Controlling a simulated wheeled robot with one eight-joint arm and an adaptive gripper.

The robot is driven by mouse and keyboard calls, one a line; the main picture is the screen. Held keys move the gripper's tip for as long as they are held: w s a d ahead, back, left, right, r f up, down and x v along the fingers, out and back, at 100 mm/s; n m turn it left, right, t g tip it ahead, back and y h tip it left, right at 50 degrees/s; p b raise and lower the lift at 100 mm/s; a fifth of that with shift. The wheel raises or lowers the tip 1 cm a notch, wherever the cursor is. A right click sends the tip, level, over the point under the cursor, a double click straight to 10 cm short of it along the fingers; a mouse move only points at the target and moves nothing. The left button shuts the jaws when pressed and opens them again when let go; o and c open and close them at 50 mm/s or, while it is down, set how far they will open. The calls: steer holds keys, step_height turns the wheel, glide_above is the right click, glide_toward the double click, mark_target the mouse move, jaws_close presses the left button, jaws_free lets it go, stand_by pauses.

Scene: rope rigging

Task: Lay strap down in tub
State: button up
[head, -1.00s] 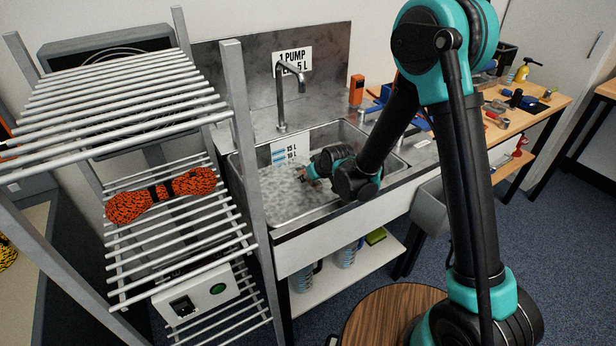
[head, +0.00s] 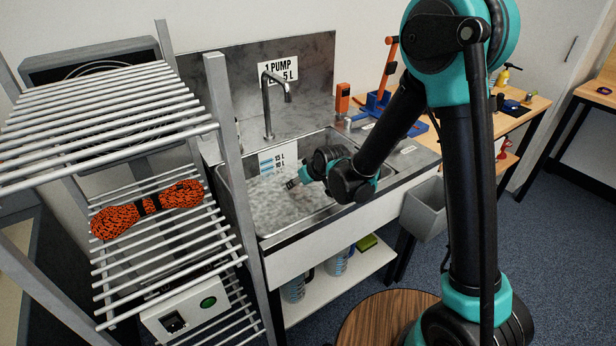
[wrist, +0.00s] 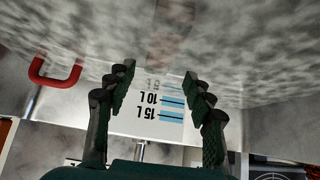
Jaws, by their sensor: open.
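The tub is the metal sink (head: 312,217), with cloudy grey liquid in it and a scale sign (head: 279,160) on its back wall. My gripper (head: 290,184) reaches into the tub, low over the liquid. In the wrist view its fingers (wrist: 155,78) stand apart with nothing between them, in front of the sign (wrist: 158,112). I cannot clearly make out the strap. A blurred brownish strip (wrist: 175,30) shows in the liquid beyond the fingertips; I cannot tell whether it is the strap or a reflection. A red U-shaped loop (wrist: 38,72) is left of the fingers.
A faucet (head: 267,105) stands behind the tub. A rack (head: 222,130) on the left holds an orange rope bundle (head: 148,208). A grey bin (head: 425,210) hangs at the right. A round wooden stool top (head: 375,322) is in front.

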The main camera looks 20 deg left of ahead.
steer(key=v, duration=0.8)
steer(key=shift+r, duration=0.25)
